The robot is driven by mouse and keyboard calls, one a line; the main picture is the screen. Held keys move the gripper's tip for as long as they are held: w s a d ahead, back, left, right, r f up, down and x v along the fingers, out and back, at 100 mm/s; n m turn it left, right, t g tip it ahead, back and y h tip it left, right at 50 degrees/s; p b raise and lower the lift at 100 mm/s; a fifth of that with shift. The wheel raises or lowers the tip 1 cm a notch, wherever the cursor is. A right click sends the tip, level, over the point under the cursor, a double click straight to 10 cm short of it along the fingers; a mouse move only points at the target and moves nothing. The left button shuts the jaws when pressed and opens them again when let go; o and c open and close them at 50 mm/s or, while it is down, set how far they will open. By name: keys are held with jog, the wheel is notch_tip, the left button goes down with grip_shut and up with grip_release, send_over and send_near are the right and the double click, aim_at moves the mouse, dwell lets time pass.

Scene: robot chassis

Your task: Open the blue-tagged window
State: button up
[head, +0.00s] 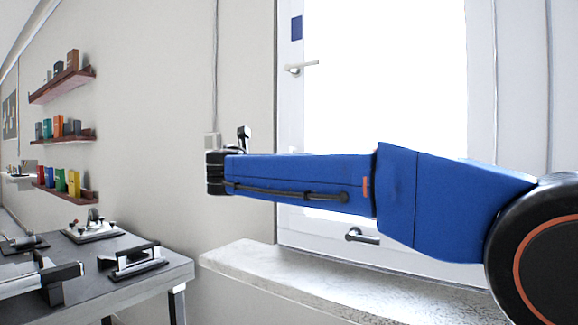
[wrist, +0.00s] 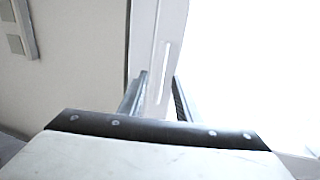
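The window (head: 290,130) has a white frame and a bright pane, and looks closed in the head view. A blue tag (head: 296,27) is on its upper left frame. A lever handle (head: 300,67) sticks out sideways below the tag. A second, darker handle (head: 362,237) sits low, under my arm. My gripper (head: 244,133) is left of the window frame in the head view, partly hidden by my wrist. In the wrist view my gripper (wrist: 160,77) has its fingers apart. The white frame (wrist: 146,35) and a thin pale strip show between and beyond them; contact cannot be told.
A pale stone sill (head: 290,270) runs below the window. A grey table (head: 150,275) with metal tools stands at the lower left. Wall shelves (head: 62,85) hold several small coloured boxes. A wall switch plate (head: 212,140) is behind my wrist.

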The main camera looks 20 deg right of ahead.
jog(key=x, duration=0.6)
jog(key=shift+w+d, duration=0.15)
jog(key=shift+d, duration=0.05)
grip_shut()
